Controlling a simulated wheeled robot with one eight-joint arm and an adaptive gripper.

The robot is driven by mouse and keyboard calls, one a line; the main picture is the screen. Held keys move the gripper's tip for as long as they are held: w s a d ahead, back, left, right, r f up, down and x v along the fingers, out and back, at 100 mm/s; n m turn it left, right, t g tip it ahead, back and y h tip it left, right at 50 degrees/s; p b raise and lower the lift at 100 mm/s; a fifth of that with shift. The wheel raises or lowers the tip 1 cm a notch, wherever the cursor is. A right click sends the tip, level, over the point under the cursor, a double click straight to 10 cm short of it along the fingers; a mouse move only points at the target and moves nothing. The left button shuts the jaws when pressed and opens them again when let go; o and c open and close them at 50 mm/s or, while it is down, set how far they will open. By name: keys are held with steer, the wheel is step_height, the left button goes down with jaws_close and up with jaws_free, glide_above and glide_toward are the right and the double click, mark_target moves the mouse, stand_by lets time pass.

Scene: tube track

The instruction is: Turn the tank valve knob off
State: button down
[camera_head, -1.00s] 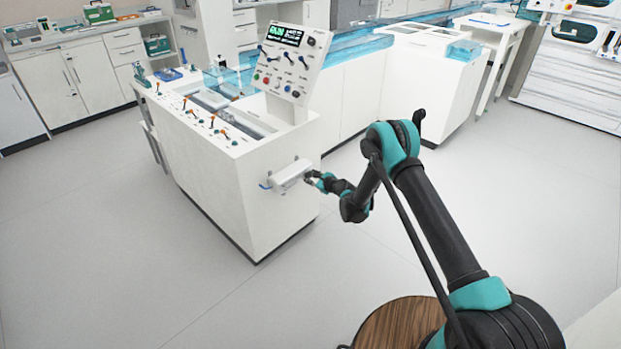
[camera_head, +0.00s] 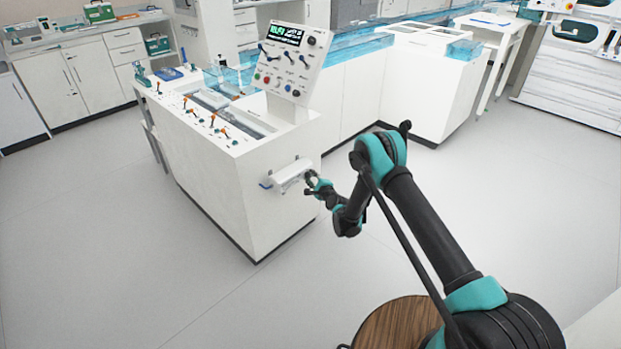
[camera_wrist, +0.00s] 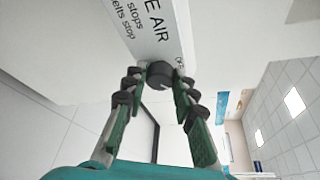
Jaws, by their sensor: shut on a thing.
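The valve knob (camera_wrist: 159,74) is a dark round knob on the end of a white box (camera_head: 288,176) fixed to the side of the white cabinet. Lettering ending in "E AIR" shows on the box in the wrist view (camera_wrist: 150,25). My gripper (camera_head: 312,183) is at the right end of this box. In the wrist view its two green and black fingers (camera_wrist: 158,82) are shut around the knob, one on each side. The knob is too small to make out in the head view, and its turn position cannot be read.
The white cabinet (camera_head: 225,195) carries levers on top and a tilted control panel (camera_head: 293,60) with a lit display. A round wooden top (camera_head: 395,325) is near my arm's base. The grey floor (camera_head: 480,220) right of the cabinet is clear.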

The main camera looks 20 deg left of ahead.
steer(key=shift+n, duration=0.6)
steer(key=shift+s+f+t, duration=0.1)
steer(key=shift+t, duration=0.2)
steer(key=c, duration=1.2)
jaws_free()
step_height(320, 180, up, 10)
